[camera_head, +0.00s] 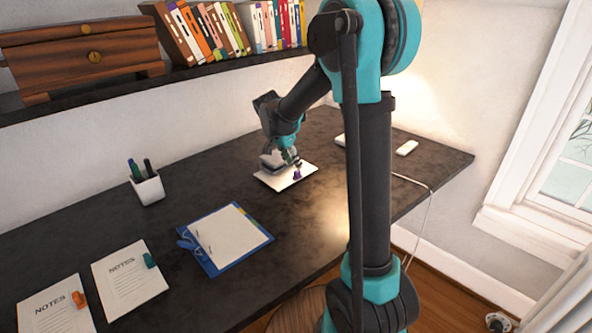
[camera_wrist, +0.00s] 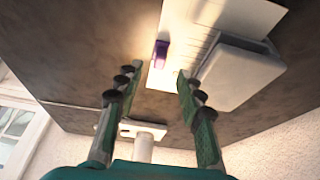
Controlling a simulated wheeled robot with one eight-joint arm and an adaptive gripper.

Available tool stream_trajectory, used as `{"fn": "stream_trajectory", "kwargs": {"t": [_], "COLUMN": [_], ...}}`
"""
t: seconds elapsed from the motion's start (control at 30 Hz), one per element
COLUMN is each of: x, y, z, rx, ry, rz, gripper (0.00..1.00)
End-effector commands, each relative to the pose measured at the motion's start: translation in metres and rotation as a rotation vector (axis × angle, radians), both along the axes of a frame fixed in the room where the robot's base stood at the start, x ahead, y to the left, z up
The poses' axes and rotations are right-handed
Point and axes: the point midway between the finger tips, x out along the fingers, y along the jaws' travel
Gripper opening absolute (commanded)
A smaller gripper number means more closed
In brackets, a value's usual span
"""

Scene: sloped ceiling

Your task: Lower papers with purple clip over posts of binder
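The papers (camera_head: 299,181) with the purple clip (camera_head: 297,173) lie flat on the desk under my gripper (camera_head: 291,158). In the wrist view, the papers (camera_wrist: 246,14) and the purple clip (camera_wrist: 161,52) lie just beyond the fingertips. My gripper (camera_wrist: 160,74) is open, its two green fingers apart, with the clip in line with the gap between them. Nothing shows held. The blue binder (camera_head: 209,267) lies open nearer the front of the desk, with pale sheets and small posts (camera_head: 198,234) at its left side.
Notes with an orange clip (camera_head: 54,311) and notes with a teal clip (camera_head: 127,283) lie front left. A pen cup (camera_head: 149,189) stands behind the binder; a shelf (camera_head: 210,69) overhangs the back. Bare desk separates papers and binder.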

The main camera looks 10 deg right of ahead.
Motion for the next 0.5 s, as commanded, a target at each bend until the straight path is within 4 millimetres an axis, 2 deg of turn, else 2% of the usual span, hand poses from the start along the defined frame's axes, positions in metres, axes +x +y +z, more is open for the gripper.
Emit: {"fn": "stream_trajectory", "kwargs": {"t": [0.2, 0.5], "x": [0.008, 0.011], "y": [-0.011, -0.016], "z": [-0.03, -0.046], "rx": [0.0, 0.0], "ry": [0.0, 0.0], "rz": [-0.001, 0.0], "gripper": [0.38, 0.38]}}
